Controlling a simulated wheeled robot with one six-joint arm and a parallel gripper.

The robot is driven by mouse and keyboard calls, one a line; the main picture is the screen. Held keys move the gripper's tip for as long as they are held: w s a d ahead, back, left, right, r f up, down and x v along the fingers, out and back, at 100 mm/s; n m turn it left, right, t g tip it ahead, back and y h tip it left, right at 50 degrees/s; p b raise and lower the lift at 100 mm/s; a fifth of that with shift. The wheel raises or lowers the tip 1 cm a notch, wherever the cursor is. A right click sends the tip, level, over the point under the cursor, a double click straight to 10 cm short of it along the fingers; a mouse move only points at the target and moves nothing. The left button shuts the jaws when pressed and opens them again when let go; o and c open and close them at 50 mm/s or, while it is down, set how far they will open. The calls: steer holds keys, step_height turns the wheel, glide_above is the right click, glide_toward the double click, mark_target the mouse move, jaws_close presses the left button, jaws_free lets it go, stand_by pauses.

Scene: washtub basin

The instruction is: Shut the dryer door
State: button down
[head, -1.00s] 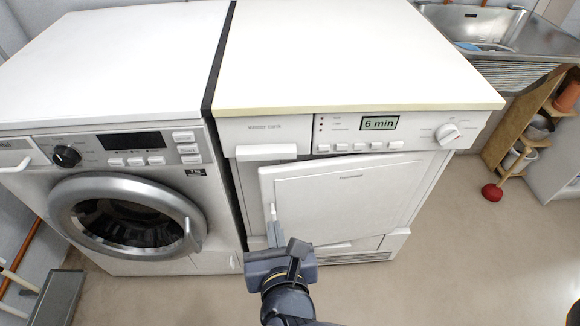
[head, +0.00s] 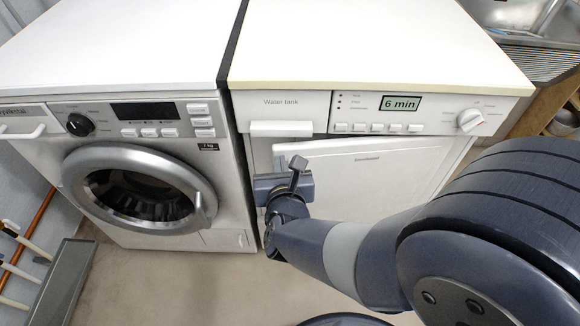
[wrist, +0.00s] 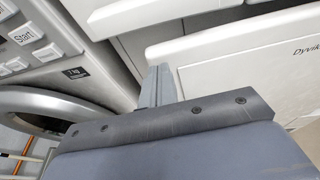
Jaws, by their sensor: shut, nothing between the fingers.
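The dryer (head: 310,106) is the right-hand white machine, with a "6 min" display. Its white door (head: 375,175) shows below the control panel, partly behind my arm. The door's left edge stands slightly proud of the dryer front, so it looks a little ajar. My gripper (head: 279,163) is shut and empty at the door's upper left edge. In the wrist view, the shut fingers (wrist: 158,85) overlap the left edge of the door (wrist: 225,60). I cannot tell whether they touch it.
A washing machine (head: 215,165) with a round, closed-looking door stands close on the left. The water tank handle (head: 281,129) juts out above the dryer door. A grey bin (head: 62,285) stands at lower left. A metal sink (head: 530,20) is at the back right. Floor is clear in front.

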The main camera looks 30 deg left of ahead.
mark_target(278, 144)
steer(key=shift+w+a, duration=0.2)
steer(key=shift+w, duration=0.05)
steer(key=shift+w+a, duration=0.1)
steer(key=shift+m+t+h, duration=0.6)
steer(key=shift+m+h, duration=0.1)
steer(key=w+a+b, duration=0.1)
steer(key=w+a, duration=0.2)
steer(key=shift+w+f, duration=0.1)
steer(key=shift+w, duration=0.1)
steer(key=shift+w+a, duration=0.3)
steer(key=shift+w+r, duration=0.15)
steer(key=shift+r, duration=0.2)
steer(key=shift+b, duration=0.35)
